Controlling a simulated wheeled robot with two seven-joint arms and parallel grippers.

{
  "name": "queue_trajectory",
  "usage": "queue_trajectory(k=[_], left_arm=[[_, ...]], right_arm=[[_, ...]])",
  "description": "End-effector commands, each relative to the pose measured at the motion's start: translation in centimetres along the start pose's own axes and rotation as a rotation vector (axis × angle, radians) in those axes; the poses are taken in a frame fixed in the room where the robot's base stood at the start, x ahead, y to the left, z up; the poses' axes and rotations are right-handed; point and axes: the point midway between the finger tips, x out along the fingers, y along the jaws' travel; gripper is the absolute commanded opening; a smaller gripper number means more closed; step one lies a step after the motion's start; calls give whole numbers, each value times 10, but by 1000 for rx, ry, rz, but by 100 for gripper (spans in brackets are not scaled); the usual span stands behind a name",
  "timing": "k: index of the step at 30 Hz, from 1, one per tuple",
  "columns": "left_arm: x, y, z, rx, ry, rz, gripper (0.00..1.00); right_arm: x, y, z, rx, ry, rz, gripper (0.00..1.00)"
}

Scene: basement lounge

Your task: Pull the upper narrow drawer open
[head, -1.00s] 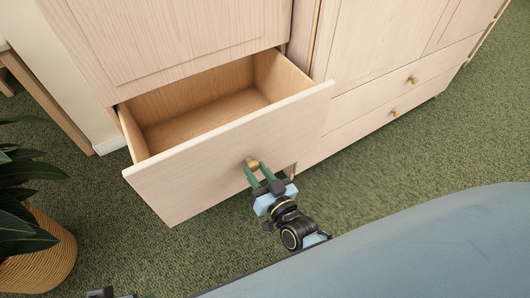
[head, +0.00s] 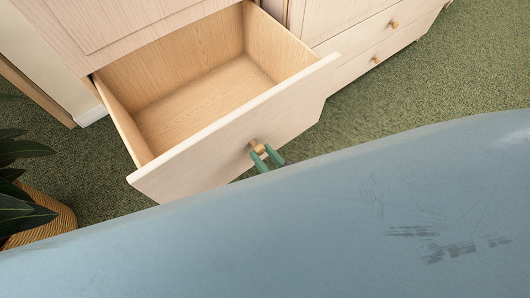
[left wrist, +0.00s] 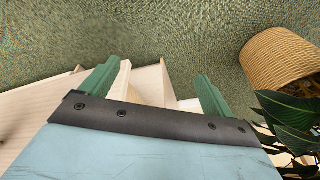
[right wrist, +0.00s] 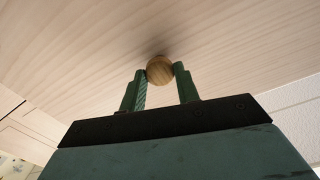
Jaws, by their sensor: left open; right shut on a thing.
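The drawer (head: 235,122) is pulled well out of the pale wood cabinet (head: 135,22), and its inside is empty. Its round wooden knob (head: 257,147) is on the front panel. My right gripper (head: 267,156) has its green fingers on either side of the knob and is shut on it. In the right wrist view the knob (right wrist: 160,70) sits between the fingertips (right wrist: 160,78). My left gripper (left wrist: 158,82) is open and empty, with part of the pale wood furniture beyond its fingers. It is not visible in the head view.
My blue body fills the lower head view. A plant in a woven pot (head: 45,222) stands at the left. Two closed drawers with knobs (head: 394,23) are at the upper right. Green carpet (head: 450,70) is clear on the right.

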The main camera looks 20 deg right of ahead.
Motion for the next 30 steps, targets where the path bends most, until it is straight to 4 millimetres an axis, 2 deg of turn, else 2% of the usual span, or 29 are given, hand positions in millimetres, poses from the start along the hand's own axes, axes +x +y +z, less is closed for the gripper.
queue_trajectory(k=[1, 2, 6, 17, 20, 30], left_arm=[[0, 0, 0, 0, 0, 0, 88], [0, 0, 0, 0, 0, 0, 88], [0, 0, 0, 1, 0, 0, 88], [-2, 0, -1, 1, 2, 0, 88], [5, -2, 2, 1, -3, -3, 88], [38, -16, 21, 8, -31, -24, 88]], right_arm=[[-1, -1, 1, 0, -3, -1, 0], [-1, -1, 1, 0, -3, -1, 35], [-1, 0, 1, 0, -2, 0, 53], [-5, 0, 0, 0, -2, 1, 53], [-18, 0, 0, -1, -4, 1, 53], [-93, -1, 0, 0, -6, 1, 53]])
